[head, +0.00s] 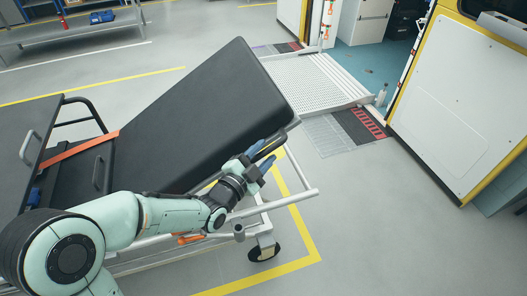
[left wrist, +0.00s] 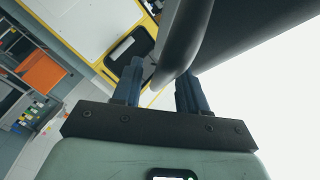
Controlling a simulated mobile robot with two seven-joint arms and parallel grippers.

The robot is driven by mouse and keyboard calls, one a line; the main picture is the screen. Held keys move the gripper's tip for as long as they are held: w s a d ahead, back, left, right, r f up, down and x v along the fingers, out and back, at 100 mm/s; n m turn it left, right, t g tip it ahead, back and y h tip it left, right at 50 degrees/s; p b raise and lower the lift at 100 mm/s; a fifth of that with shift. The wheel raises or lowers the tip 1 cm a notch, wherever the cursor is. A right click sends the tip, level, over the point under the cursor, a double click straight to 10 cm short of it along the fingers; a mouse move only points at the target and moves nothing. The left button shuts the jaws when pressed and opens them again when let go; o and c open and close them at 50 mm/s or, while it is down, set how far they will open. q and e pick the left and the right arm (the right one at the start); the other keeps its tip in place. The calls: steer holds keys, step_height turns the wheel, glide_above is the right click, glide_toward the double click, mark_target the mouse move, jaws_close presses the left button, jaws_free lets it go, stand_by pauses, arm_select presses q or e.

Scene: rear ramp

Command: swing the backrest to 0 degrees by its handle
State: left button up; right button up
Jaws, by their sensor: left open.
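The black padded backrest (head: 195,115) of the stretcher is tilted up, its raised end toward the upper right in the head view. Its dark underside or edge also shows in the left wrist view (left wrist: 245,30). A dark grey handle bar (head: 268,146) is at the backrest's near side; in the left wrist view the bar (left wrist: 188,40) runs down to the gap between my fingertips. My left gripper (head: 264,164) is open, with its blue fingers at the handle. I cannot tell whether they touch it. My right gripper is not in view.
The stretcher's metal frame (head: 300,196) and a wheel (head: 264,251) lie below my left arm. A perforated ramp (head: 315,82) leads to the yellow-edged vehicle at the upper right. An open vehicle door (head: 455,95) stands at the right. Grey floor is clear at the lower right.

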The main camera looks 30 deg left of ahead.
arm_select(q)
steer(key=shift+w, duration=0.35)
